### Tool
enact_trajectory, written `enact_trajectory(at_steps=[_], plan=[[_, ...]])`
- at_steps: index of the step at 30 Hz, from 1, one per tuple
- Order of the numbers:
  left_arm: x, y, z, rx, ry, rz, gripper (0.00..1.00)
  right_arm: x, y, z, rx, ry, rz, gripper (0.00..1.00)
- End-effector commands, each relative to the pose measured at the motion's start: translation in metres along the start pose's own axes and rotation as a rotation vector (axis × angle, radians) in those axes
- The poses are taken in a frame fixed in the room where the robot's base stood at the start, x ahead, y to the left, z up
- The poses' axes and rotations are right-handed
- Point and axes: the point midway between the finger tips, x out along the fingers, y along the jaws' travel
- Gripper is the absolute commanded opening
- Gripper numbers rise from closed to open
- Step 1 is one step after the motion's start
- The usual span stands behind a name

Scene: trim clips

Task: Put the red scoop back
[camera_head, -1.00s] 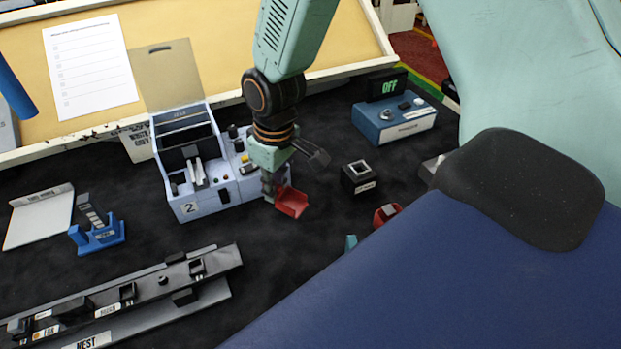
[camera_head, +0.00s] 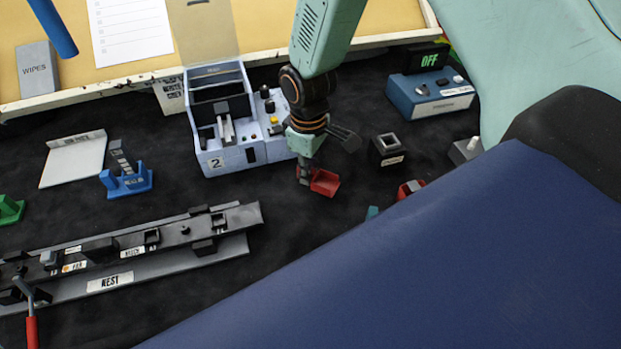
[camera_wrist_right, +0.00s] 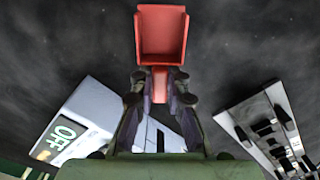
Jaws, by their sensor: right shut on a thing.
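The red scoop (camera_head: 325,182) is in my right gripper (camera_head: 305,176), in front of the pale blue station marked 2. In the right wrist view the scoop (camera_wrist_right: 162,38) points away from me with its open tray showing. Its short handle is between the fingertips of my right gripper (camera_wrist_right: 160,88), which are shut on it. The scoop looks held above the dark mat, but its exact height is unclear. A red piece (camera_head: 409,188) at the right is partly hidden behind a blue surface in the foreground. My left gripper is not in view.
The station (camera_head: 222,135) stands behind the scoop. A black block with a square opening (camera_head: 388,149) is to its right, and a blue box reading OFF (camera_head: 432,95) is beyond. The nest rail (camera_head: 130,250) lies front left. Dark mat between is clear.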

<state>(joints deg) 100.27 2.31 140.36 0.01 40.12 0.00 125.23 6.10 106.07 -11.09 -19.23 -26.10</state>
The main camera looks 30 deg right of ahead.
Motion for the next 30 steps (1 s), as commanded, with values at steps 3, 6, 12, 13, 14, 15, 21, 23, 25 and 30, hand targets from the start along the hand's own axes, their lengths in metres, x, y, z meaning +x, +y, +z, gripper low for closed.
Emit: enact_trajectory(at_steps=[3, 6, 12, 13, 14, 15, 21, 23, 25, 30], plan=[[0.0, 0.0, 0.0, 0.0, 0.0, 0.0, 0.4, 0.019, 0.0, 0.003, 0.001, -0.004, -0.003, 0.0], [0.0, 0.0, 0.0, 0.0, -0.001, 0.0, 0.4, 0.029, 0.0, 0.003, 0.002, -0.002, -0.002, 0.0], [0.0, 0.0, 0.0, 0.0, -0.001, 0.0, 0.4, 0.032, 0.001, 0.003, 0.002, -0.001, -0.002, 0.0], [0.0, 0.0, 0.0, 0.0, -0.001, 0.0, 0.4, 0.032, 0.001, 0.003, 0.002, -0.001, -0.002, 0.0], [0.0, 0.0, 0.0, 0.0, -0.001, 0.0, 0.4, 0.032, 0.001, 0.003, 0.002, -0.001, -0.002, 0.0], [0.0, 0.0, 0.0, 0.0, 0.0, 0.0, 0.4, 0.032, 0.001, 0.003, 0.002, -0.001, -0.002, 0.0], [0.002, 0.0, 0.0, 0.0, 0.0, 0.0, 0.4, 0.035, 0.001, 0.003, 0.002, -0.002, -0.002, 0.18], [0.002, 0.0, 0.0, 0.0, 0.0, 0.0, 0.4, 0.035, 0.001, 0.003, 0.002, -0.002, -0.002, 0.24], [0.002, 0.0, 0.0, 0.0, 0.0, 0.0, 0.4, 0.035, 0.001, 0.003, 0.002, -0.002, -0.002, 0.29], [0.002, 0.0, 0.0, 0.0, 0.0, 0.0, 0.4, 0.035, 0.001, 0.003, 0.002, -0.002, -0.002, 0.37]])
